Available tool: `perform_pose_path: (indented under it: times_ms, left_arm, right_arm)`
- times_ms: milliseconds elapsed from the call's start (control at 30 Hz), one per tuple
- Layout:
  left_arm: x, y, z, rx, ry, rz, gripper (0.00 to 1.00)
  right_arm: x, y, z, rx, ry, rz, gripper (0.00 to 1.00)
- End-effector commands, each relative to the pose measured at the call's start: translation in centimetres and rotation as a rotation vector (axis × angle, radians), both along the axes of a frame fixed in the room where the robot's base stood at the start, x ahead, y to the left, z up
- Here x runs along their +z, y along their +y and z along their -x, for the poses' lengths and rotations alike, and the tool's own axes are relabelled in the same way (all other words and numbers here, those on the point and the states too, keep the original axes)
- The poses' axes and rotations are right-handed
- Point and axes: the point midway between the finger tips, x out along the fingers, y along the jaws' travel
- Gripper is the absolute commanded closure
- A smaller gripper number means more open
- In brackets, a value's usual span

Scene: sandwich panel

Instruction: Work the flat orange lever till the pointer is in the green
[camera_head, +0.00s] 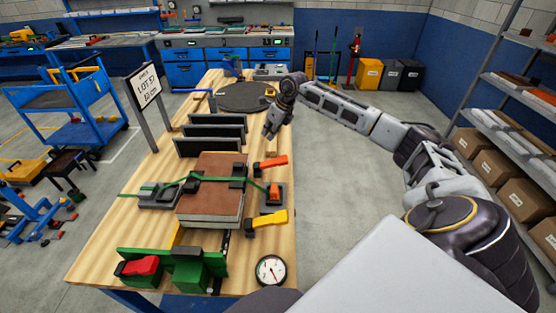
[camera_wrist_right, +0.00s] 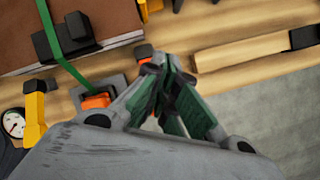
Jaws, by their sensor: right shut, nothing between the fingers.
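A green strap (camera_head: 210,179) crosses the brown-topped panel stack (camera_head: 212,204) and runs to a grey plate on the right carrying a short orange lever (camera_head: 274,191). That lever also shows in the right wrist view (camera_wrist_right: 96,101), left of my fingers. A longer flat orange handle (camera_head: 271,162) lies just behind it; its end shows in the wrist view (camera_wrist_right: 145,52), partly hidden by my fingers. The round white gauge (camera_head: 271,270) sits at the front right; its pointer is too small to read against any green. My right gripper (camera_head: 268,133) is shut and empty, beyond the orange handle. My left gripper is out of view.
A yellow handle (camera_head: 268,219) stands between the short orange lever and the gauge. A green fixture with a red handle (camera_head: 141,266) is at the front left. Dark upright plates (camera_head: 212,133) and a sign (camera_head: 145,87) stand behind the stack. The floor right of the table is clear.

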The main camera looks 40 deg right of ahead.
Motion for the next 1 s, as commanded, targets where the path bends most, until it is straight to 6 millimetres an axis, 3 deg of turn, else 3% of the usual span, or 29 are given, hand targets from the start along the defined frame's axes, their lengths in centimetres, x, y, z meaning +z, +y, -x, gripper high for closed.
perform_pose_path:
  times_ms: [300,500,1000]
  left_arm:
    - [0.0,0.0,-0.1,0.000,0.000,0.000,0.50]
    - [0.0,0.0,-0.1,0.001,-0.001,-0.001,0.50]
    - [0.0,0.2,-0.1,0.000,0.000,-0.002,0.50]
  right_arm:
    - [-1.5,-3.1,3.8,0.021,0.177,0.156,1.00]
    - [-1.8,-3.6,5.5,0.039,0.252,0.178,1.00]
    - [-1.8,-3.6,5.9,0.051,0.268,0.183,1.00]
